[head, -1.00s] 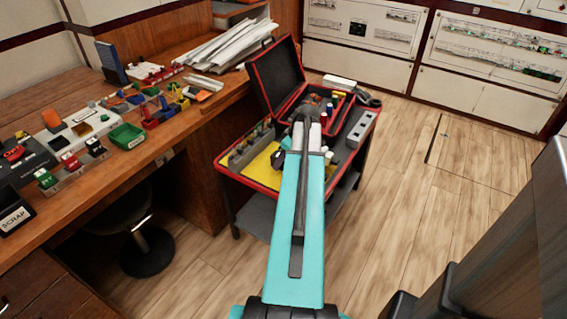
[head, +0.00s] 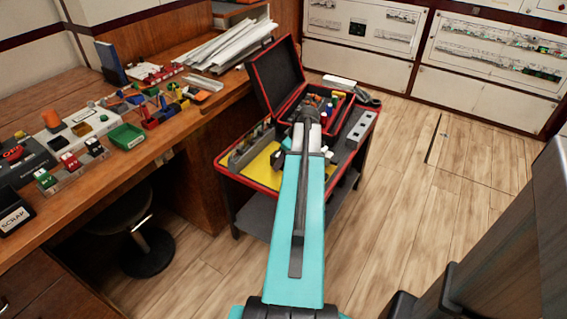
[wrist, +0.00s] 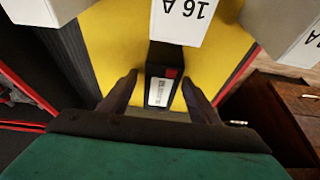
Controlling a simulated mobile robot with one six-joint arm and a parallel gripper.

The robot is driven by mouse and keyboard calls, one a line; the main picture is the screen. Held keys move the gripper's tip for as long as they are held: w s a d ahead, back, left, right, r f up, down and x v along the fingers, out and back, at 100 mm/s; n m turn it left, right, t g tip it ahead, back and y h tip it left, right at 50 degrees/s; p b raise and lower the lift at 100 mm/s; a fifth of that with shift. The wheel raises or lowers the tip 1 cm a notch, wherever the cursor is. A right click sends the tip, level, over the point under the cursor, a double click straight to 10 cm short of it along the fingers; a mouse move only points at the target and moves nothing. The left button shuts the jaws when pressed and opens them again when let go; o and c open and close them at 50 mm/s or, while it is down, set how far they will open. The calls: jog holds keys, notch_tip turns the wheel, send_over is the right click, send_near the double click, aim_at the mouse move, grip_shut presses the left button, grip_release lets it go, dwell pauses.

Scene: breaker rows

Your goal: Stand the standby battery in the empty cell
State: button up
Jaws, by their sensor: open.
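A small black block with a white label and a red patch (wrist: 161,88), seemingly the standby battery, stands on the yellow mat (wrist: 112,38) in the wrist view. My gripper (wrist: 160,77) is open, one finger on each side of the block. I cannot tell whether the fingers touch it. In the head view my arm reaches over the red-edged cart and hides the gripper and the block.
A white-faced block marked 16 A (wrist: 182,18) stands just beyond the black block, with pale blocks at both sides. The cart (head: 262,187) also holds an open black case (head: 275,75) and a grey strip (head: 360,130). The bench has a green tray (head: 126,136) and a scrap box (head: 14,220).

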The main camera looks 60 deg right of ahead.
grip_shut()
jog(key=shift+r, duration=0.15)
jog(key=shift+r+p, duration=0.45)
jog(key=shift+r, duration=4.7)
jog(key=shift+s, duration=0.1)
